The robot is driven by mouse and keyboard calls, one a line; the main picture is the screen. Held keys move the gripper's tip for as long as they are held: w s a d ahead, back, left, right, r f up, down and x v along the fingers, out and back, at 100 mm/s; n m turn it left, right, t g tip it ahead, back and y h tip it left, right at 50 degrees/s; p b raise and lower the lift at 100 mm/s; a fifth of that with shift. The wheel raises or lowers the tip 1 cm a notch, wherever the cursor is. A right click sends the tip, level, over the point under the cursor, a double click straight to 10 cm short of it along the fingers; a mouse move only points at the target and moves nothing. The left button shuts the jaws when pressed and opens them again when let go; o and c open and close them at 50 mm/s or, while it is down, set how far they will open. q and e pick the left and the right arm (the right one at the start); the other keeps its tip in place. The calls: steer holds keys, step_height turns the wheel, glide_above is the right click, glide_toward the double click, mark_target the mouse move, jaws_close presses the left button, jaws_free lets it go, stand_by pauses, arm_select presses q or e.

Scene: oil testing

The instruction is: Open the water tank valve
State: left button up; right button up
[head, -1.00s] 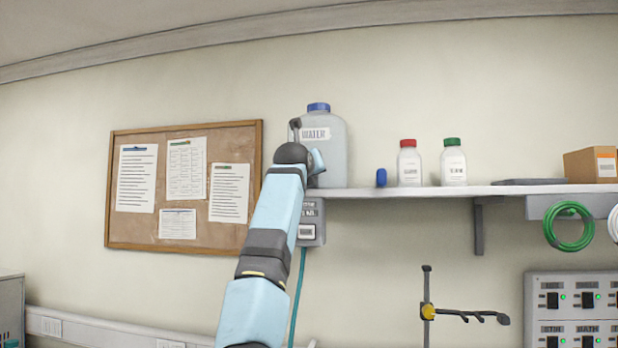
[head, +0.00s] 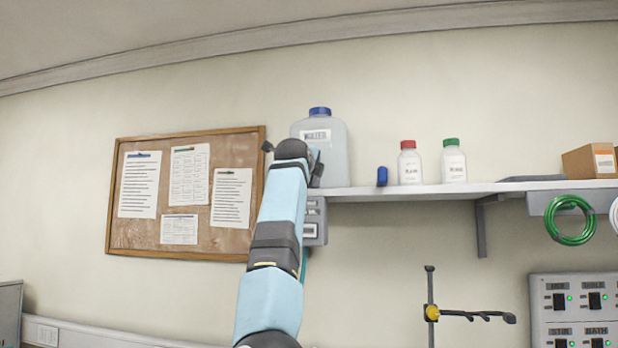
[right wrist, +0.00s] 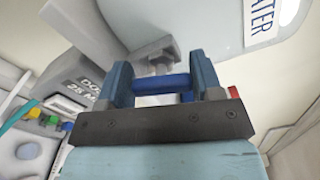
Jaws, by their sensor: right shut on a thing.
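The water tank (head: 339,160) is a pale, translucent container with a blue cap and a WATER label. It stands at the left end of the wall shelf, partly behind my arm. In the right wrist view, the tank's pale underside (right wrist: 190,22) fills the top. A grey tap-like body (right wrist: 157,58) shows below it. My right gripper (right wrist: 161,68) is shut on a blue bar-shaped valve handle (right wrist: 162,83), with one finger on each side. In the head view my raised arm hides the valve and most of the gripper. My left gripper is not in view.
The shelf (head: 420,190) also holds a blue cap-like object (head: 382,176), a red-capped bottle (head: 410,165) and a green-capped bottle (head: 454,163). A grey box (head: 315,222) is below the tank. A clamp stand (head: 431,300) stands to the right.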

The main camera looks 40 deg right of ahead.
steer(key=shift+f+n+b, duration=0.2)
steer(key=shift+n+b, duration=0.35)
steer(key=shift+n, duration=0.95)
steer(key=shift+n+b, duration=0.3)
steer(key=o, duration=0.9)
steer(key=shift+r, duration=0.1)
